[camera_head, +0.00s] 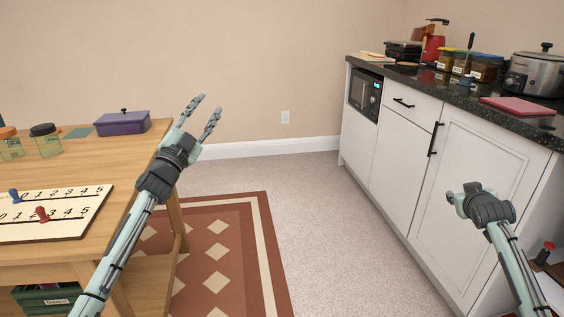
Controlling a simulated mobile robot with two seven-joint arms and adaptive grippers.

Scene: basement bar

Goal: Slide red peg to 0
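The white number board (60,230) lies on the wooden table at the left, with two rows marked 0 to 5. The red peg (41,213) stands in the nearer row, to the right of that row's 0; the exact number at its base is hard to read. The blue peg (14,195) stands near the left end of the farther row. My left gripper (207,106) is open and empty, past the table's right edge, pointing up and away from the board. My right gripper (460,195) is in front of the white cabinet, far from the board; its fingers are foreshortened.
A purple box (122,123) and glass jars (46,142) stand at the back of the table (130,165). A patterned rug (225,240) lies on the floor. The white cabinet (410,150) with a crowded dark counter stands at the right. Open floor lies between.

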